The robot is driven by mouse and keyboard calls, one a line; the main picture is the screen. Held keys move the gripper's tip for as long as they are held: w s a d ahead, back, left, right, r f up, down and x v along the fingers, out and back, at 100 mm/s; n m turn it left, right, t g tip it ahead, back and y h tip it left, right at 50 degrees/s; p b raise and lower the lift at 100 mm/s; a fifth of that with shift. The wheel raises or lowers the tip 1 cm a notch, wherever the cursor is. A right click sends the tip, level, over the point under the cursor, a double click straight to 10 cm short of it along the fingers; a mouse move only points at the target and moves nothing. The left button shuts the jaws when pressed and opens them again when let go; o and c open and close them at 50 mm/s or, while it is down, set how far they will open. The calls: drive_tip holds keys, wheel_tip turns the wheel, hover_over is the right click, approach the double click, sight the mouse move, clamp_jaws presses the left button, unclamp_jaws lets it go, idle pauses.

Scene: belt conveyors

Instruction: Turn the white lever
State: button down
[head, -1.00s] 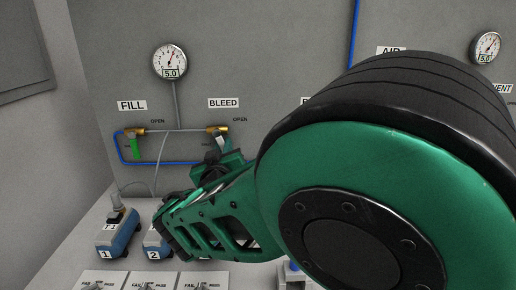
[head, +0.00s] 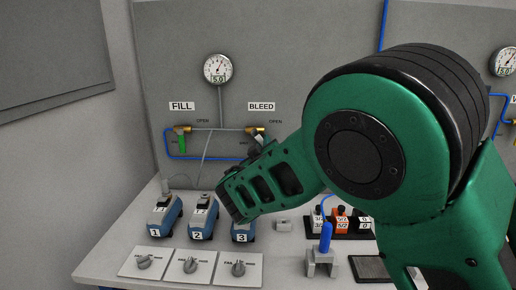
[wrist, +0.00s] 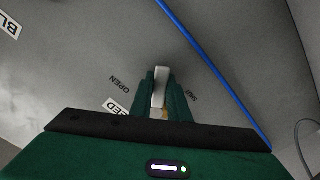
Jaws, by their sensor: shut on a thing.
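The white lever (wrist: 159,86) is on the valve below the BLEED label. In the wrist view it stands between my two green fingers, between the OPEN and SHUT markings. My gripper (wrist: 163,97) is shut on it. In the head view the brass BLEED valve (head: 256,131) shows just above my gripper (head: 258,148), and my gripper and arm hide most of the lever. The lever's exact angle is hard to read there.
The FILL valve with a green lever (head: 182,143) is to the left. A gauge (head: 217,69) reading 5.0 hangs above. Numbered blue devices (head: 201,220), knob plates (head: 190,265) and a blue-topped holder (head: 323,255) stand on the bench. A blue hose (wrist: 215,75) runs beside my gripper.

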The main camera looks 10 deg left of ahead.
drive_tip(key=shift+f, duration=0.15)
drive_tip(key=c, duration=1.7)
unclamp_jaws()
drive_tip(key=s, duration=0.3)
drive_tip(key=s+d, duration=0.1)
drive_tip(key=s, duration=0.6)
drive_tip(key=shift+s+d, duration=0.25)
